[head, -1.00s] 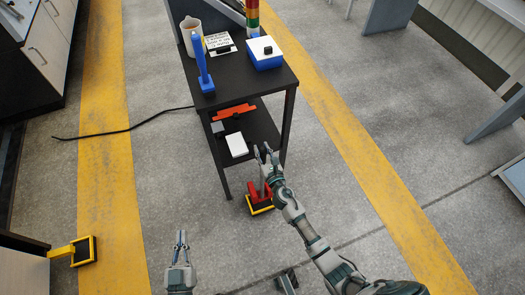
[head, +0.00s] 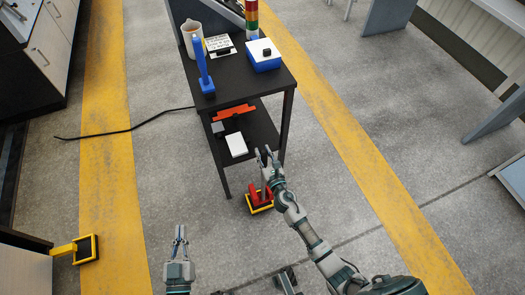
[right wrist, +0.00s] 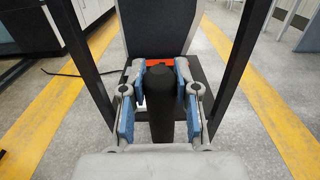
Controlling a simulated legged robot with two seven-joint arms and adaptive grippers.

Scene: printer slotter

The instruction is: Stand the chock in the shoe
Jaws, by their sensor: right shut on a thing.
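The red chock (head: 253,195) is low beside the front right leg of the black stand. It appears upright in or just over the yellow-rimmed black shoe (head: 260,210) on the floor; I cannot tell whether it is fully seated. My right gripper (head: 266,153) is above it in the head view. In the right wrist view my right gripper (right wrist: 159,95) is shut on a dark upright handle (right wrist: 160,105), which I take to be the chock's. The fingers flank it on both sides. My left gripper (head: 180,235) hangs empty at lower left, its opening unclear.
The black two-shelf stand (head: 240,84) is just behind, carrying a jug (head: 192,38), a blue box (head: 263,57) and a blue upright tool (head: 202,66). Its lower shelf holds a white block (head: 236,145). Another yellow-rimmed black pad (head: 86,249) is far left. Floor between is clear.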

